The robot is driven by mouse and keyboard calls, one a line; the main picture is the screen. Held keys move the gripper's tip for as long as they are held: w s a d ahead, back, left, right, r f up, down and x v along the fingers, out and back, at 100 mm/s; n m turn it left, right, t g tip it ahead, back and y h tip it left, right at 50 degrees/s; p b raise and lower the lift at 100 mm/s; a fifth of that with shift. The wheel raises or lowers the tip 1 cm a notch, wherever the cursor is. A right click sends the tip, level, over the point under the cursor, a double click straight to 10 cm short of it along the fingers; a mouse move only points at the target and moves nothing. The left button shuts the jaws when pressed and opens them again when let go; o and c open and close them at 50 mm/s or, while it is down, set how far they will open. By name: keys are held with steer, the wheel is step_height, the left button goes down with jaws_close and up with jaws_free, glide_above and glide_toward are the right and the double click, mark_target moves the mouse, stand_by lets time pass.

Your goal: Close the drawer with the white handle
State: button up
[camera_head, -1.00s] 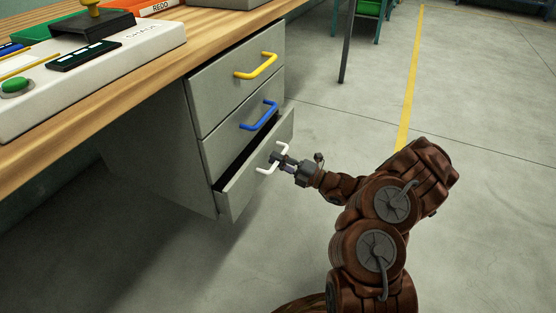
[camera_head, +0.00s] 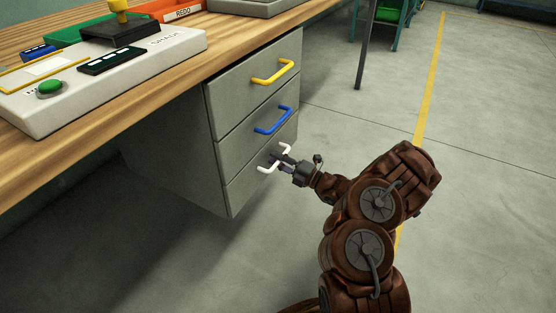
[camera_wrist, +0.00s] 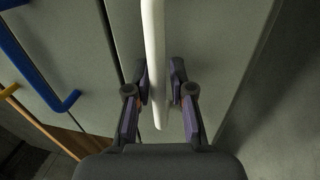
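The bottom drawer (camera_head: 245,186), grey with a white handle (camera_head: 265,168), looks flush or nearly flush with the cabinet front in the head view. No dark opening shows above it. My gripper (camera_head: 283,159) is at this handle. In the wrist view, the white handle (camera_wrist: 153,55) runs between the two fingers of my gripper (camera_wrist: 161,75). The fingers are parted on either side of it. A gap shows on the right of the handle, while the left finger is very close to it. Whether that finger touches is unclear.
Above are a drawer with a blue handle (camera_head: 273,121) and one with a yellow handle (camera_head: 273,73), both shut. The wooden desk top (camera_head: 190,80) overhangs the cabinet and carries a white control panel (camera_head: 100,75). Floor (camera_head: 480,200) right of the cabinet is clear.

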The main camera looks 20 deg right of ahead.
steer(key=shift+o, duration=1.1)
steer(key=shift+d, duration=0.1)
steer(key=v, duration=1.2)
